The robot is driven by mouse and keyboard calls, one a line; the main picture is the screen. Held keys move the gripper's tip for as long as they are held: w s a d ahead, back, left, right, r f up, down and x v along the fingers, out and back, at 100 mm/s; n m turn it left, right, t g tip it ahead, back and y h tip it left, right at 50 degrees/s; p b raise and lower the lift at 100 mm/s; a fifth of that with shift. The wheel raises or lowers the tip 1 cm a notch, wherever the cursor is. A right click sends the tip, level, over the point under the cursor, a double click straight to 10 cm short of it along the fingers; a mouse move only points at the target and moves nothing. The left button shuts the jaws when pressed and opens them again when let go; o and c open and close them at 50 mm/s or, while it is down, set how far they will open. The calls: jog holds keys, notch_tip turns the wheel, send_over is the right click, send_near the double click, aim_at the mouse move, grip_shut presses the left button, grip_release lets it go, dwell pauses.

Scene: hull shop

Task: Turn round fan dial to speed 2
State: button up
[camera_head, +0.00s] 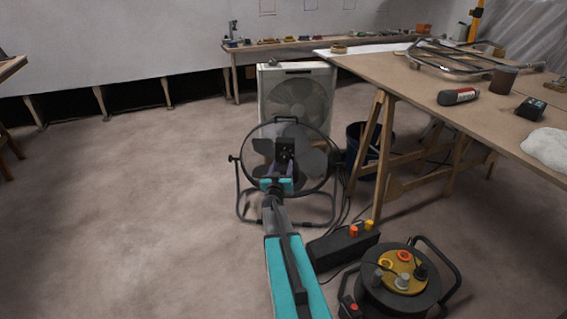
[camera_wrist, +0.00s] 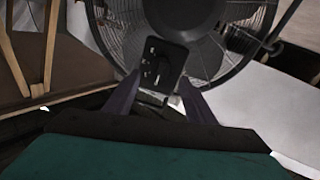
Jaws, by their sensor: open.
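The round fan (camera_head: 322,160) has a black wire cage on a tubular floor stand, in the middle of the head view. Its cage (camera_wrist: 245,40) and dark motor housing fill the top of the wrist view. A black control plate (camera_wrist: 168,60) with pale markings sits below the housing. The dial appears to be on this plate, but its pointer and setting are too small to read. My gripper (camera_wrist: 160,100) is open, with its two fingers spread either side of the plate's lower part. In the head view my gripper (camera_head: 281,172) is in front of the fan and hides part of it.
A pale box fan (camera_head: 268,77) stands behind the round fan. A trestle table (camera_head: 400,75) is at right, with a dark bucket (camera_head: 355,135) beneath. A black power strip (camera_head: 335,247) and cable reel (camera_head: 385,290) lie right of my arm. The floor at left is clear.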

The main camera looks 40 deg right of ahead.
aim_at(283, 159)
jog(key=shift+b+x, duration=0.45)
jog(key=shift+x, duration=1.8)
jog(key=shift+c, duration=0.3)
jog(key=c, duration=1)
